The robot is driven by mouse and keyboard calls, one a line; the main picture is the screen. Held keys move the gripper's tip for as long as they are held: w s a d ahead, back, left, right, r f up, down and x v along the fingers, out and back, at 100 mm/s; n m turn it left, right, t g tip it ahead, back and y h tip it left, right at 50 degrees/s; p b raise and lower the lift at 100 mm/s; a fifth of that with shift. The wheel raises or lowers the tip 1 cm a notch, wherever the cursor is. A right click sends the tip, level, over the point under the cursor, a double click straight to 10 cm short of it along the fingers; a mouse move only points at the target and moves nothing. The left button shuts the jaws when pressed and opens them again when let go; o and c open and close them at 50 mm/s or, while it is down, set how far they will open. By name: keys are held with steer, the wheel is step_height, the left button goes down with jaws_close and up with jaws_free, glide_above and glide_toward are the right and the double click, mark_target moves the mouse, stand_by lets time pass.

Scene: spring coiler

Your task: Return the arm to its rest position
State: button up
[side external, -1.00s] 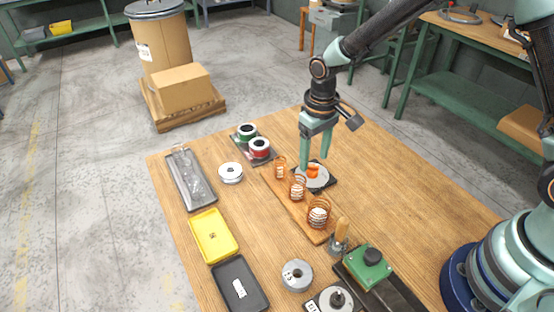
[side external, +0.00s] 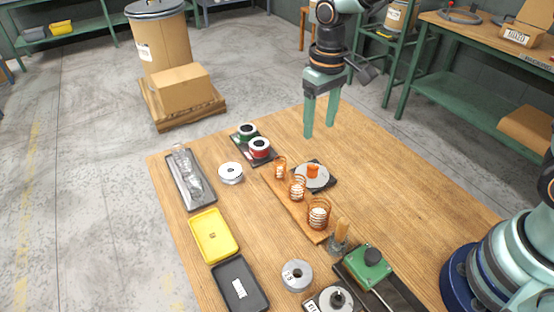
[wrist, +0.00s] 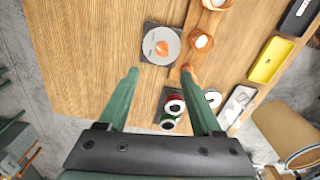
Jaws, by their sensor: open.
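My gripper (side external: 320,120) is open and empty, with its two green fingers pointing down above the far part of the wooden table. In the wrist view, my gripper (wrist: 160,72) shows both fingers spread with nothing between the tips. A round grey plate (side external: 318,181) on a dark square base sits on the table nearer the camera, with a small orange piece (side external: 313,171) on it. The orange piece also shows in the wrist view (wrist: 162,48). My gripper is apart from both.
A wooden strip (side external: 312,234) holds copper coils (side external: 319,212). Red and green spools (side external: 259,148), a yellow tray (side external: 214,236), a black tray (side external: 240,286) and a green-topped device (side external: 367,268) are on the table (side external: 400,190). The right part of the table is clear.

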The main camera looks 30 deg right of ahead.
steer(key=s+d+r+m+t, duration=0.1)
steer(key=s+d+r+t, duration=0.4)
steer(key=s+d+r, duration=0.5)
steer(key=shift+s+d+r+m, duration=0.15)
steer(key=shift+s+r+m, duration=0.25)
steer(key=shift+s, duration=0.85)
steer(key=shift+r, duration=0.1)
